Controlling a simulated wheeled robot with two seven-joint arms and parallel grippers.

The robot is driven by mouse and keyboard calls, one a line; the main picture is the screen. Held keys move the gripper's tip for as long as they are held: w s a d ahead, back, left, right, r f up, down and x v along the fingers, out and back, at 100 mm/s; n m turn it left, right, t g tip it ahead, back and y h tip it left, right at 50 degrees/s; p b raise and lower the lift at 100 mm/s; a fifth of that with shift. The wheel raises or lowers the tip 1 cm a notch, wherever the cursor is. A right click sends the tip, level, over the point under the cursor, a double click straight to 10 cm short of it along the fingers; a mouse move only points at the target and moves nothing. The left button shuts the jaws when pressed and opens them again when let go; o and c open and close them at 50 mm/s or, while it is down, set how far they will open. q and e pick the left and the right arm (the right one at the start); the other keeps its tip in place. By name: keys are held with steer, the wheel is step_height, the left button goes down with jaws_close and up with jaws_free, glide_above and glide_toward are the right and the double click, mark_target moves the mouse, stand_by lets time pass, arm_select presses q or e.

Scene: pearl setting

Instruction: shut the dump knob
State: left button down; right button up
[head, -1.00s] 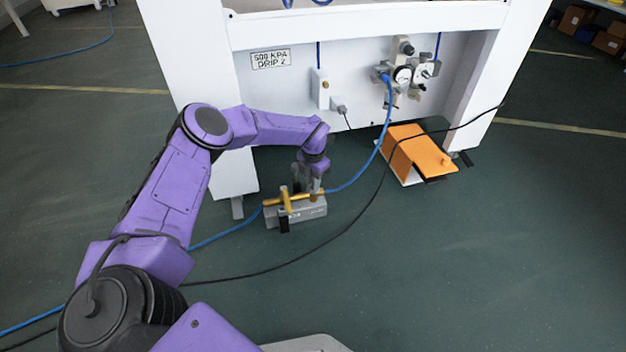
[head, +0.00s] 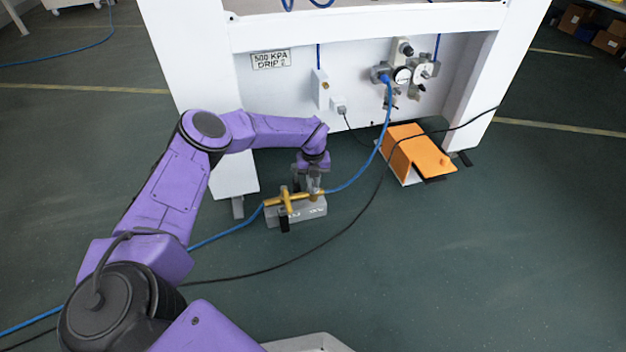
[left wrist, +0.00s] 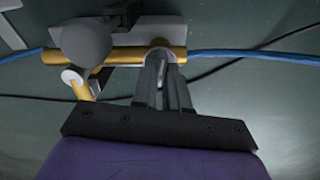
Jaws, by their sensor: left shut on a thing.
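A brass valve body (head: 299,195) lies along a grey block (head: 313,211) on the floor, with blue hose at both ends. In the left wrist view the brass pipe (left wrist: 118,55) runs across, with a dark rounded handle (left wrist: 87,42) at its left. My left gripper (head: 315,190) points down at the right part of the brass body; it also shows in the left wrist view (left wrist: 163,62). Its fingers are shut on a small part there, which I take for the dump knob; they mostly hide it. My right gripper is out of view.
A white frame (head: 365,28) stands behind, with a gauge and regulator (head: 403,75) on its panel. An orange pedal cover (head: 418,153) sits on the floor at right. A black cable (head: 330,236) and blue hose (head: 222,239) cross the floor. Floor at front right is clear.

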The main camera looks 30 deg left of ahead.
arm_select(q)
steer(key=shift+n, duration=1)
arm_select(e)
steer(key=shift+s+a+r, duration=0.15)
arm_select(q)
steer(key=c, duration=1.1)
jaws_free()
steer(key=shift+c, duration=0.2)
steer(key=shift+r, duration=0.1)
